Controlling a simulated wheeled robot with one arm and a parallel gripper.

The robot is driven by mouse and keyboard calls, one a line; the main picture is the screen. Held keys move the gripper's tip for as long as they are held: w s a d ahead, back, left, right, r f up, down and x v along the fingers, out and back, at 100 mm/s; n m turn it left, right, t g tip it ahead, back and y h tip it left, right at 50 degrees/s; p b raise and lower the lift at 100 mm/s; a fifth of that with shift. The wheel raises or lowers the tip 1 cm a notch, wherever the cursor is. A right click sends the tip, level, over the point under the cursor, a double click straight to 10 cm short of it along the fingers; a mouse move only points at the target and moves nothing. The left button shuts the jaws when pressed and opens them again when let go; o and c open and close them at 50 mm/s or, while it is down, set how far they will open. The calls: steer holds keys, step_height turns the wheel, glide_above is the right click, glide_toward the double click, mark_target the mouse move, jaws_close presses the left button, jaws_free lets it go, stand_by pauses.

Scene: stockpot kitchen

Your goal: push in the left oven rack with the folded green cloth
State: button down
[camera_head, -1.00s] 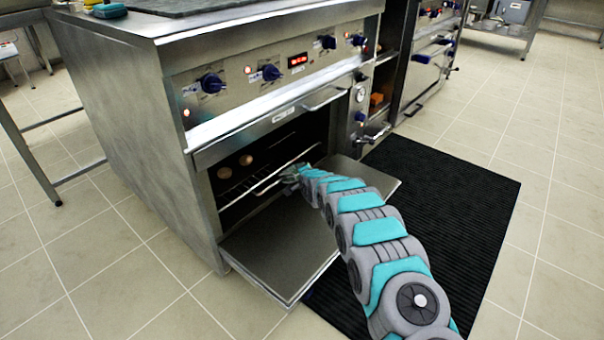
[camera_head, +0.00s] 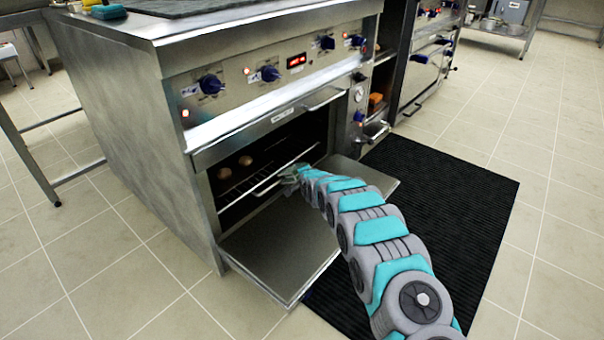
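The left oven (camera_head: 250,120) has its door (camera_head: 285,240) folded down flat. Inside its dark opening is a wire rack (camera_head: 236,192) with two round brown items (camera_head: 246,160) on it. A pale bar runs along the rack's front. My gripper (camera_head: 288,177) is at the right part of this front bar, just above the open door. Something grey-green shows at its tip; whether it is the folded cloth is too small to tell. The fingers are too small and partly hidden by my arm to show whether they are open or shut.
A row of blue knobs (camera_head: 270,73) and a red display (camera_head: 297,61) sit above the opening. A black mat (camera_head: 440,200) lies on the floor at right. A second oven (camera_head: 425,60) stands further right. A blue-green item (camera_head: 108,12) lies on the left oven's top.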

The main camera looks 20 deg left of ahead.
steer(key=shift+s+d+r+p, duration=0.1)
steer(key=shift+d+r+p, duration=0.1)
steer(key=shift+p, duration=0.1)
stand_by(0.6)
steer(key=shift+f, duration=0.3)
stand_by(0.5)
steer(key=shift+d+r+p, duration=0.15)
steer(key=shift+r+p, duration=0.15)
stand_by(0.5)
steer(key=shift+f, duration=0.3)
stand_by(0.5)
steer(key=shift+d+r, duration=0.2)
steer(key=shift+r, duration=0.1)
stand_by(0.4)
steer(key=shift+s+a+f, duration=0.1)
steer(key=shift+f, duration=0.15)
stand_by(0.6)
steer(key=shift+d+r+p, duration=0.2)
steer(key=shift+r+p, duration=0.05)
steer(key=shift+p, duration=0.4)
steer(key=shift+f, duration=0.3)
stand_by(0.7)
steer(key=shift+s+d+r+p, duration=0.1)
steer(key=shift+d+r+p, duration=0.05)
steer(key=shift+r+p, duration=0.2)
stand_by(0.5)
